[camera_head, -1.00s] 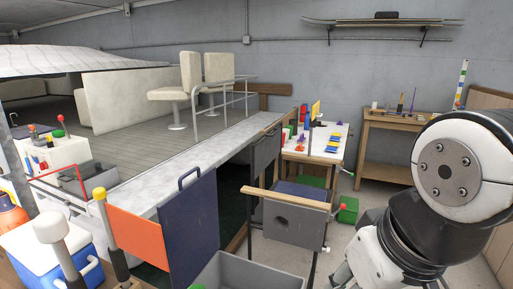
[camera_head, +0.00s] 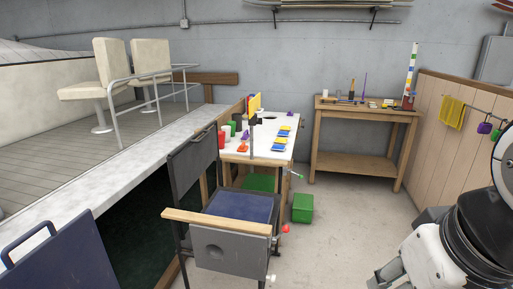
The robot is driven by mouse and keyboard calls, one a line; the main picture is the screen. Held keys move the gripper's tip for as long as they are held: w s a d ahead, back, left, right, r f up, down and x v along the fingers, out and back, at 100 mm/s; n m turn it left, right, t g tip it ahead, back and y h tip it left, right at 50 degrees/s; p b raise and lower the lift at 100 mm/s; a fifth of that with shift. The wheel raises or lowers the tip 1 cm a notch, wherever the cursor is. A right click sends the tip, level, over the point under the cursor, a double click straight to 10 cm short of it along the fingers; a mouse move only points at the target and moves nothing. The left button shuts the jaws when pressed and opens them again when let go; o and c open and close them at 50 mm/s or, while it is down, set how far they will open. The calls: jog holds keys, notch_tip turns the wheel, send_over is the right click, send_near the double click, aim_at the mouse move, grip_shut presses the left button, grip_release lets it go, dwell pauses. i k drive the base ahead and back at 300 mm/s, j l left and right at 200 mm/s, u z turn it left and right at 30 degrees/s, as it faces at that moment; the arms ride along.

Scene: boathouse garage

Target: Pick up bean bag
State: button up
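Several small flat blue and yellow pieces (camera_head: 282,141) that look like bean bags lie in a row on the white table (camera_head: 262,155). They are too small to tell in detail. Small purple pieces (camera_head: 289,113) and an orange-red piece (camera_head: 242,147) lie on the same table; I cannot tell whether these are bean bags. Part of my arm shows at the lower right, well apart from the table. My gripper's fingers are not in view.
A folding chair (camera_head: 232,240) with a wooden bar stands in front of the white table. A green box (camera_head: 303,208) sits on the floor beside it. A wooden workbench (camera_head: 362,112) stands at the back. The boat deck (camera_head: 60,150) fills the left. Floor is clear at centre right.

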aim_at(275, 146)
jog(key=i+l+z, duration=0.25)
jog(key=i, duration=0.55)
jog(key=i+z, duration=0.3)
jog(key=i, duration=0.5)
jog(key=i+l+u, duration=0.15)
jog(key=i+u, duration=0.25)
jog(key=i, duration=0.25)
jog(key=i+l+u, duration=0.45)
jog(key=i, duration=0.15)
jog(key=i+l+u, duration=0.4)
jog(key=i, duration=0.2)
